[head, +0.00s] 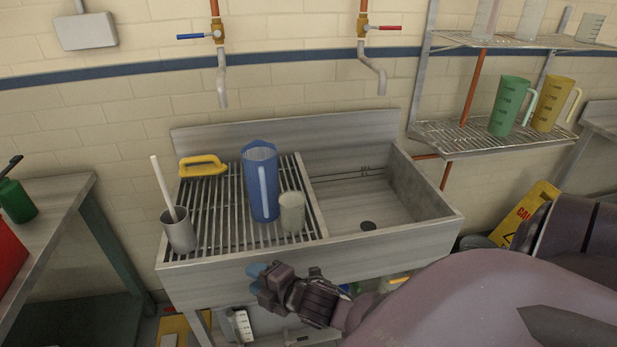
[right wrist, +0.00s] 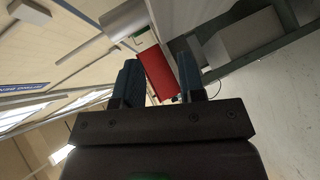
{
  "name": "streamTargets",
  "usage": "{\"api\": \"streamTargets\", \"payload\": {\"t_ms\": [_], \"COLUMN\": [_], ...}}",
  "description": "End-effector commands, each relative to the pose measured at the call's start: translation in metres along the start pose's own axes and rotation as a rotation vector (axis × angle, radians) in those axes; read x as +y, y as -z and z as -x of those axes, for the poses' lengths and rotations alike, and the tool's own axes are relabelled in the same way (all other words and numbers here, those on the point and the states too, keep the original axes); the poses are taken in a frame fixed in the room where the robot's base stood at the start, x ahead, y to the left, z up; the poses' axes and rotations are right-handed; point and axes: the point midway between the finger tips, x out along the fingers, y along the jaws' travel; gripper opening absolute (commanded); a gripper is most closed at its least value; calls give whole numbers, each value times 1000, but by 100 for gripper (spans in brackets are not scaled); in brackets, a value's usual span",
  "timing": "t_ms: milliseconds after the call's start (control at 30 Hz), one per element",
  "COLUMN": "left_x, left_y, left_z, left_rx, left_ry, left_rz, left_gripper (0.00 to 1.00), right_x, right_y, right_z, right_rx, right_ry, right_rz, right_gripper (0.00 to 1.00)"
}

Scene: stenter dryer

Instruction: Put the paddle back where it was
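A pale rod (head: 163,186), which looks like the paddle's handle, stands tilted in a grey cup (head: 181,234) at the left front of the slatted drainboard. Its lower end is hidden inside the cup. My right gripper (head: 264,272) is in front of the sink's front edge, below the drainboard and to the right of the cup. In the right wrist view its two blue fingers (right wrist: 160,78) are apart with nothing between them. My left gripper is in neither view.
A blue jug (head: 261,182), a pale beaker (head: 292,212) and a yellow handle-shaped item (head: 203,166) are on the drainboard (head: 210,205). The sink basin (head: 375,195) is empty. Jugs stand on a wire shelf (head: 470,136) at right.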

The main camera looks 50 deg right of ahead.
Motion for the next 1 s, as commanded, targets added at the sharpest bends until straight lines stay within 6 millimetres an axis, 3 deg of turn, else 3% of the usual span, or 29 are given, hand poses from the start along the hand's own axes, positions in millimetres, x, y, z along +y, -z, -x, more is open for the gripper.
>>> {"api": "streamTargets", "payload": {"t_ms": [33,200,433,600,1000], "left_x": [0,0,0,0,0], "left_y": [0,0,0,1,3], "left_z": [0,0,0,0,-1], "left_rx": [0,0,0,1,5], "left_ry": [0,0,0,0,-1], "left_rz": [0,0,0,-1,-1], "left_gripper": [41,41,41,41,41], "right_x": [-19,-72,-119,-130,-131], "right_y": [-2,-11,-18,-19,-19], "right_z": [12,51,94,107,107], "right_rx": [-31,-152,-303,-348,-350], "right_ry": [27,76,70,58,57], "right_rz": [-158,-681,-1188,-1324,-1333], "right_gripper": [37,37,37,37,37]}}
